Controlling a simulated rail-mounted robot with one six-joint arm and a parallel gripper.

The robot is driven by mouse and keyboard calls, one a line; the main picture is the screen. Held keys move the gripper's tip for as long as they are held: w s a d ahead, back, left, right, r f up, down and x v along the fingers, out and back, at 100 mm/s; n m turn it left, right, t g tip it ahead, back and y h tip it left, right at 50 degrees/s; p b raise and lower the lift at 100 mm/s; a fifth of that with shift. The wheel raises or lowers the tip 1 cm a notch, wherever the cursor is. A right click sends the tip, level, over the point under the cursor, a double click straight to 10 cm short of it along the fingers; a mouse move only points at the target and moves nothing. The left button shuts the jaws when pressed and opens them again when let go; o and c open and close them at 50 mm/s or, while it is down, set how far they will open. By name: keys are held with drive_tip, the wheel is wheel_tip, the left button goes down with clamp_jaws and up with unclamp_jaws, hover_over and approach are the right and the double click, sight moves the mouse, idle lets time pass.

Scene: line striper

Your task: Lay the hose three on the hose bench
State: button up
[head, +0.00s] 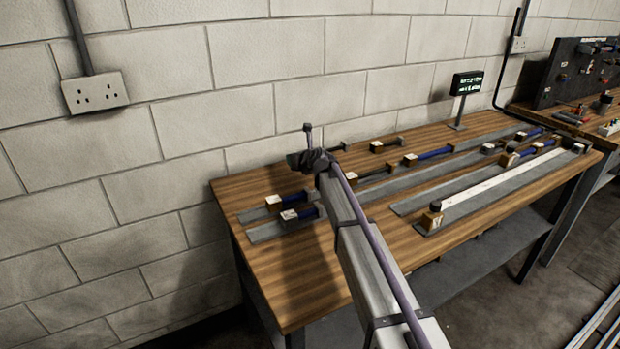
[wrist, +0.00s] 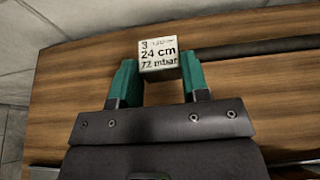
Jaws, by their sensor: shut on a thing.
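Hose three shows in the wrist view as a pale end block (wrist: 158,57) marked "3", "24 cm" and "72 mbar", with a dark hose (wrist: 255,47) running right from it. My gripper (wrist: 159,79) has its teal fingers on either side of the block, shut on it. Bare wood shows beneath; I cannot tell whether the hose touches it. In the head view my gripper (head: 309,160) is over the back left of the wooden hose bench (head: 285,280), and my arm hides part of the bench. The fingers are too small to make out there.
Grey strips (head: 410,208) lie along the bench, several bearing hoses with blue parts (head: 435,153). A long white bar (head: 488,189) lies on the front right strip. A small display (head: 466,84) stands at the back. Bare wood shows at the front left. A block wall (head: 165,75) is close behind.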

sight(298, 178)
drive_tip(key=shift+f, duration=0.35)
wheel_tip(298, 178, down, 4)
drive_tip(key=b, duration=0.3)
drive_tip(key=shift+b, duration=0.3)
drive_tip(key=shift+r, duration=0.35)
drive_tip(key=shift+f, duration=0.25)
drive_tip(key=o, duration=1.2)
drive_tip(key=shift+r, duration=0.1)
drive_tip(key=shift+c, duration=0.2)
